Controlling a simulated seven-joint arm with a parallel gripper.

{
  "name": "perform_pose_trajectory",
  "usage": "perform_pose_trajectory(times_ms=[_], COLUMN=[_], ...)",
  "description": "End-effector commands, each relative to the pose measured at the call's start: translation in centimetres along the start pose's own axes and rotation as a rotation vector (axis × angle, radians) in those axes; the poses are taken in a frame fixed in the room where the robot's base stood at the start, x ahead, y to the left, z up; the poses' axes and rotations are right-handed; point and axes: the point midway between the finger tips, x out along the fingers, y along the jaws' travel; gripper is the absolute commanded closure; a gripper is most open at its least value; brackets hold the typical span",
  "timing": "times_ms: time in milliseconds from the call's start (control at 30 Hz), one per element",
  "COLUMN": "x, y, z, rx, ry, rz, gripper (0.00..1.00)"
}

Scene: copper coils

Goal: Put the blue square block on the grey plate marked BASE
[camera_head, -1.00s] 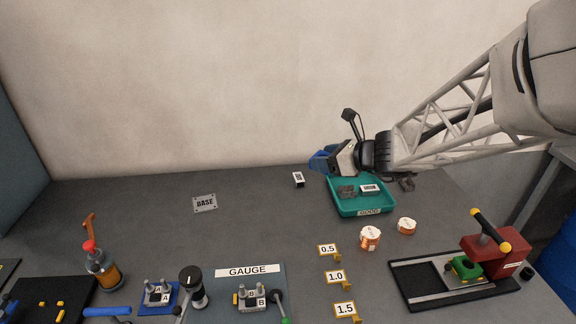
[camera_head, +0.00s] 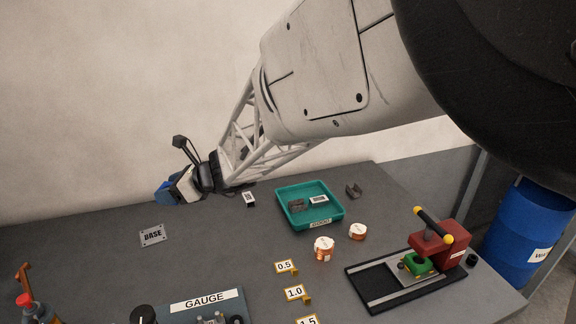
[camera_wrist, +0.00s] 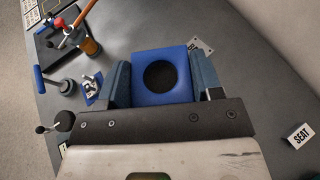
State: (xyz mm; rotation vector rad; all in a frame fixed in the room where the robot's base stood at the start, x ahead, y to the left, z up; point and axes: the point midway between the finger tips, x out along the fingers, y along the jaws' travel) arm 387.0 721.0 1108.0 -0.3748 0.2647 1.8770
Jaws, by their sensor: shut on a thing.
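My gripper (camera_head: 168,192) is held up above the back of the dark table. In the wrist view its two blue-grey fingers are shut on the sides of the blue square block (camera_wrist: 138,66), which has a round black centre. In the head view the block and the fingertips are hard to tell apart. The grey plate marked BASE (camera_head: 152,236) lies on the table, lower and slightly left of the gripper in the head view. In the wrist view the plate (camera_wrist: 204,46) shows beyond the block's upper right corner, partly hidden by the block or finger.
A small white SEAT label (camera_wrist: 299,136) stands right of the gripper. The teal tray (camera_head: 335,217) holds dark pieces. Copper coils (camera_head: 324,250), gauge number tags (camera_head: 286,267) and a red press (camera_head: 440,245) stand right and front. Table around the plate is clear.

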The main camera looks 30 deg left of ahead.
Motion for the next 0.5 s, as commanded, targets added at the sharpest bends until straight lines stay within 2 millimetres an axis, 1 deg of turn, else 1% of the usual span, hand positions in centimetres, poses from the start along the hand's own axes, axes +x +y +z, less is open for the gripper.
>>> perform_pose_trajectory(times_ms=[33, 100, 333, 400, 467, 500], x=[1.0, 2.1, 5.0, 5.6, 6.1, 6.5], y=[0.6, 1.2, 3.1, 3.0, 3.0, 3.0], z=[0.3, 0.7, 1.8, -0.2, -1.5, -2.6], rx=[-0.005, -0.009, -0.024, -0.018, -0.019, -0.017], ry=[0.0, 0.0, -0.001, 0.001, 0.002, 0.002], rz=[0.012, 0.025, 0.058, 0.057, 0.056, 0.056], gripper=[0.72, 0.72, 0.72, 0.72, 0.72, 0.72])
